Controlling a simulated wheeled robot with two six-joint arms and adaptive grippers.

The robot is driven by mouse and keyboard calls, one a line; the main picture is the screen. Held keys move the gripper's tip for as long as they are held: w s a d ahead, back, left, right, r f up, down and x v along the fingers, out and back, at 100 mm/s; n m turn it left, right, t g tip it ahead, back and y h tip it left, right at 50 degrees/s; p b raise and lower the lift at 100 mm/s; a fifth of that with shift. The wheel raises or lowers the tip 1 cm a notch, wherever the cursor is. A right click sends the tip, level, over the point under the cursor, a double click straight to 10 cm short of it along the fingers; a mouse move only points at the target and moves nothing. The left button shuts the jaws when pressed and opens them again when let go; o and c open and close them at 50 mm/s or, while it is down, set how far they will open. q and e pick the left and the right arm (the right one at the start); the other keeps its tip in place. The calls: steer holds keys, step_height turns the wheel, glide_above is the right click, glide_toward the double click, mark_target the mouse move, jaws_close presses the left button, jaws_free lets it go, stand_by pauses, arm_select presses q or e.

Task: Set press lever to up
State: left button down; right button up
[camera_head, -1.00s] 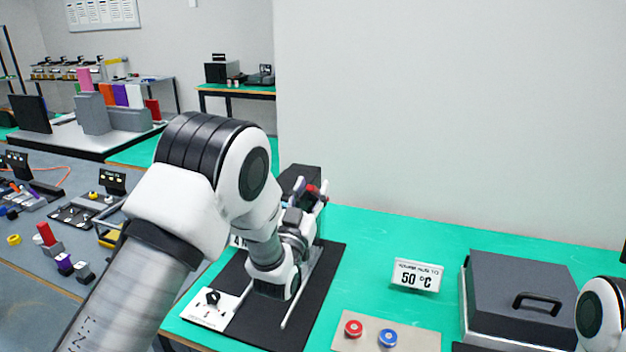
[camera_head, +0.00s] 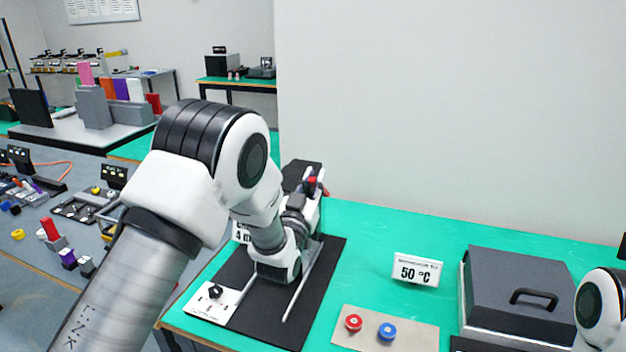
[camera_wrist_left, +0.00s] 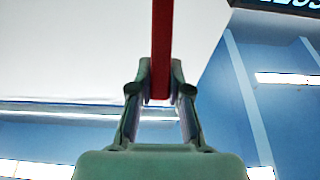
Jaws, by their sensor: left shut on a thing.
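The press (camera_head: 301,172) is a dark machine on a black base plate (camera_head: 325,270), partly hidden behind my left arm. Red parts of its lever (camera_head: 312,181) show at the top, by the end of my left gripper (camera_head: 308,193). In the left wrist view a red bar (camera_wrist_left: 161,45) runs down between the two fingertips of my left gripper (camera_wrist_left: 160,85), which are shut on it. The lever's lower part and pivot are hidden in the head view. Of my right arm only a white link shows at the right edge; its gripper is out of view.
A white panel with a black knob (camera_head: 215,292) lies at the front of the base plate. A "50 °C" sign (camera_head: 416,270), a plate with red and blue buttons (camera_head: 400,335) and a grey lidded box (camera_head: 520,290) stand to the right. The green table (camera_head: 365,235) is clear between.

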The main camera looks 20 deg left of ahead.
arm_select(q)
steer(key=w+r+g+p, duration=0.3)
steer(key=p, duration=0.2)
steer(key=shift+w+r+g+p, duration=0.25)
steer(key=shift+g+p, duration=0.1)
steer(key=shift+g, duration=0.05)
steer(key=w+g+p, duration=0.6)
steer(key=p, duration=0.1)
steer(key=shift+w+d+r, duration=0.15)
steer(key=shift+w, duration=0.1)
steer(key=c, duration=1.2)
jaws_free()
steer(key=shift+o, duration=0.6)
steer(key=shift+w, duration=0.2)
